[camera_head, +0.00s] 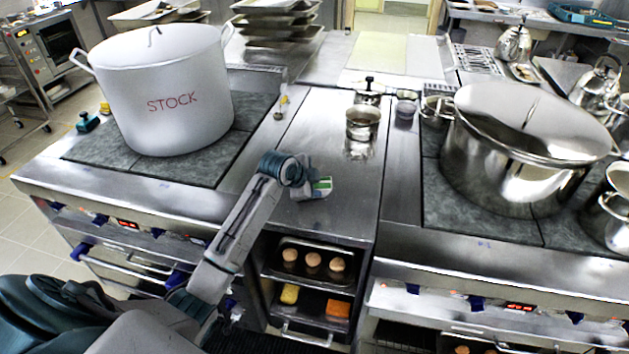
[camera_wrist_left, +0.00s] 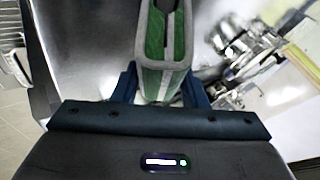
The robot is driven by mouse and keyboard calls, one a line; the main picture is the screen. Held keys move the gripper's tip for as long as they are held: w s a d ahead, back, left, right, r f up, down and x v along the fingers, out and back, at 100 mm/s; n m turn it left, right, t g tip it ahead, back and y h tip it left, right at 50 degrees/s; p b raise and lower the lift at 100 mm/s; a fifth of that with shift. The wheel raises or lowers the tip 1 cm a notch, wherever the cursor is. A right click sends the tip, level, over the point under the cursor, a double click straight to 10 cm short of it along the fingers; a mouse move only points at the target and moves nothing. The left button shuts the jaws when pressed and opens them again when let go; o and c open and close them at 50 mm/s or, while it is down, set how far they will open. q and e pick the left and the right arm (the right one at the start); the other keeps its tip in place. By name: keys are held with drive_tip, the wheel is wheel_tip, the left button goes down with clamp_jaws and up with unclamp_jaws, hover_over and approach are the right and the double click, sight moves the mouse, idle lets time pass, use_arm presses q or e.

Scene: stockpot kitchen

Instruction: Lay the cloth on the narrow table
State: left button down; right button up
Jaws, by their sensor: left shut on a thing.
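My left gripper (camera_head: 309,186) is over the front part of the narrow steel table (camera_head: 345,212) between the two stoves. In the left wrist view the cloth (camera_wrist_left: 165,85) is a folded grey-white and green piece, held between the dark blue fingers. The head view does not clearly show whether the cloth touches the table top. My right gripper is not in view.
A large stockpot (camera_head: 167,95) marked STOCK stands on the left stove, and a shiny lidded pot (camera_head: 500,165) on the right stove. A small steel pot (camera_head: 362,128) stands farther back on the narrow table. Shelves below it hold trays with food (camera_head: 312,264). The table's front part is mostly clear.

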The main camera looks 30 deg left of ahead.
use_arm(q)
drive_tip(key=shift+f, duration=0.15)
drive_tip(key=c, duration=0.9)
unclamp_jaws()
drive_tip(key=shift+o, duration=0.2)
drive_tip(key=shift+r, duration=0.25)
drive_tip(key=b+v, duration=0.2)
drive_tip(key=v, duration=1)
drive_tip(key=shift+f, duration=0.1)
